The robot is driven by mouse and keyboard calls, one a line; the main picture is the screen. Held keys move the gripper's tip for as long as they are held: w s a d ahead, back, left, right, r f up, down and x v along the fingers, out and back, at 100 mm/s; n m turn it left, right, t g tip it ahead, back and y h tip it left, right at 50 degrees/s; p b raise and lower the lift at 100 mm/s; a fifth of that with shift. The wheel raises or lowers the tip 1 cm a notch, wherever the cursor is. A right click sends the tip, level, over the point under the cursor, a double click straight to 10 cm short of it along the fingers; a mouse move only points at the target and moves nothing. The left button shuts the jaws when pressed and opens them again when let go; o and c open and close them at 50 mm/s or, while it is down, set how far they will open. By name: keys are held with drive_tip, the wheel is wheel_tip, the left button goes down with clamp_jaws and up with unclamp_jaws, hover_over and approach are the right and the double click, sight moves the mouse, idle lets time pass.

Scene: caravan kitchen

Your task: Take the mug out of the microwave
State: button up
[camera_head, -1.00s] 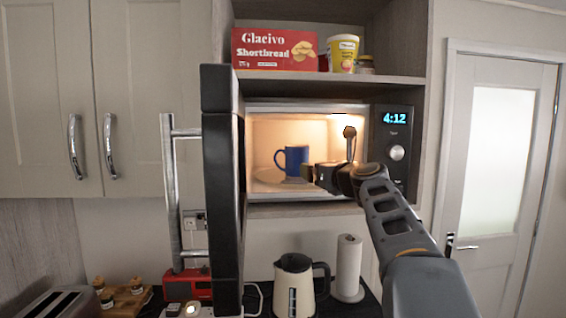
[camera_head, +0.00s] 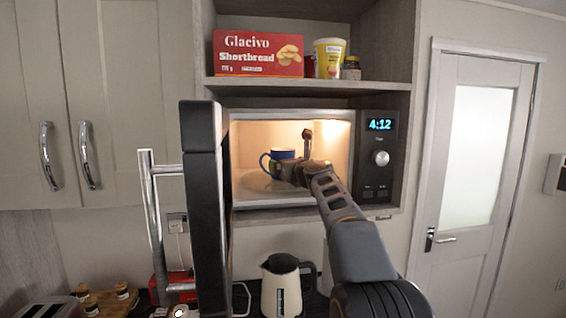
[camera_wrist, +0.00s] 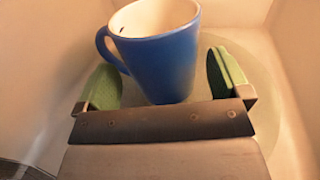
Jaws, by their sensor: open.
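The blue mug (camera_head: 283,155) stands upright on the turntable plate (camera_head: 253,181) inside the lit microwave (camera_head: 336,152). Its handle points left in the head view. In the wrist view the mug (camera_wrist: 165,65) has a pale inside and stands between and just beyond the green finger pads. My gripper (camera_wrist: 168,80) is open, one finger on each side of the mug's lower part, with gaps showing. In the head view my gripper (camera_head: 292,172) reaches into the microwave and hides the mug's lower part. The microwave door (camera_head: 203,210) stands wide open at the left.
A shortbread box (camera_head: 258,53), a yellow-white tub (camera_head: 329,58) and a small jar (camera_head: 351,68) stand on the shelf above. A kettle (camera_head: 286,287) is below the microwave. The cavity walls are close around my gripper.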

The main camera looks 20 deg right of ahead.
drive_tip(key=shift+w+p, duration=0.3)
drive_tip(key=shift+w, duration=0.85)
drive_tip(key=c, duration=0.9)
drive_tip(key=shift+r, duration=0.15)
drive_tip(key=shift+c, duration=0.4)
drive_tip(key=shift+r, duration=0.1)
